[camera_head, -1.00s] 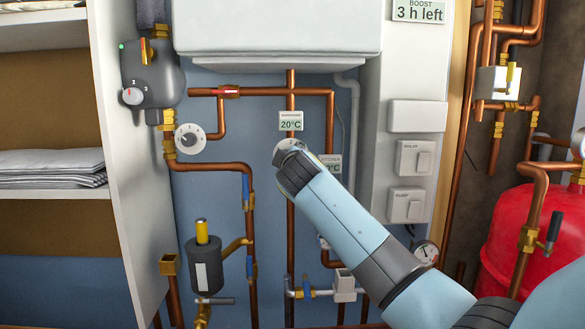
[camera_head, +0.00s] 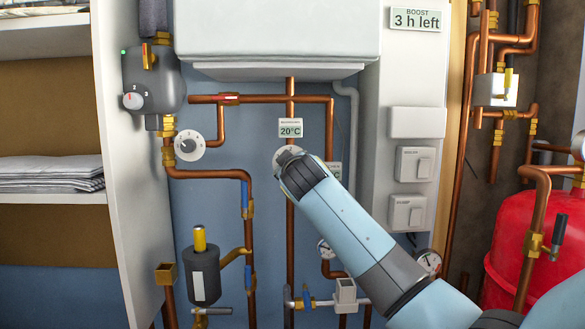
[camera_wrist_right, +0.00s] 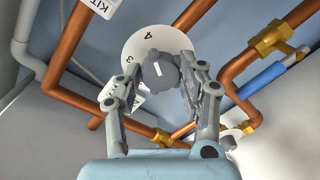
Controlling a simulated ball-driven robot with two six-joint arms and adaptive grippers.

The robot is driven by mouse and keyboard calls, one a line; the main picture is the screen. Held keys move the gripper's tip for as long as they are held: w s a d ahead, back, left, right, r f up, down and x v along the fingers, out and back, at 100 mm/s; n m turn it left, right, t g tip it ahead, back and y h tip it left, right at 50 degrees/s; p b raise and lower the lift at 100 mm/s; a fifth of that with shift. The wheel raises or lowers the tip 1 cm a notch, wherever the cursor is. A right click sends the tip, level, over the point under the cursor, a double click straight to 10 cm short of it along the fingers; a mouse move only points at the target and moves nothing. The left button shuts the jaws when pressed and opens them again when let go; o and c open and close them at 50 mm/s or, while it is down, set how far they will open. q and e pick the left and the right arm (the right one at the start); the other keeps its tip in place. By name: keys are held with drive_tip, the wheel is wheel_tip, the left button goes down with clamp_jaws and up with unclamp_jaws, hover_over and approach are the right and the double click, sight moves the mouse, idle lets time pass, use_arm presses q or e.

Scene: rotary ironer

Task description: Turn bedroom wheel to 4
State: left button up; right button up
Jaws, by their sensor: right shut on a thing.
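In the head view a white numbered wheel (camera_head: 281,153) sits on the pipe just under a small display (camera_head: 290,128) reading 20°C; the display's heading is too small to read. My right gripper (camera_head: 288,157) is in front of this wheel and hides most of it. In the right wrist view the wheel's white dial (camera_wrist_right: 133,46) shows 3 and 4. Its grey knob (camera_wrist_right: 158,71) has a short white mark; I cannot tell which number it points to. My right gripper (camera_wrist_right: 162,80) is shut on the knob, one finger on each side. My left gripper is not in view.
Another white dial (camera_head: 189,145) is on the pipe to the left, below a grey valve unit (camera_head: 152,80). A kitchen label (camera_wrist_right: 105,5) is close by the held wheel. Copper pipes (camera_head: 248,180) and a switch panel (camera_head: 414,164) surround the work area. A red tank (camera_head: 520,240) stands at right.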

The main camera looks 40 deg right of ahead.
drive_tip(key=shift+f, duration=0.1)
drive_tip(key=o, duration=1.2)
drive_tip(key=v, duration=1.2)
drive_tip(key=shift+f, duration=0.1)
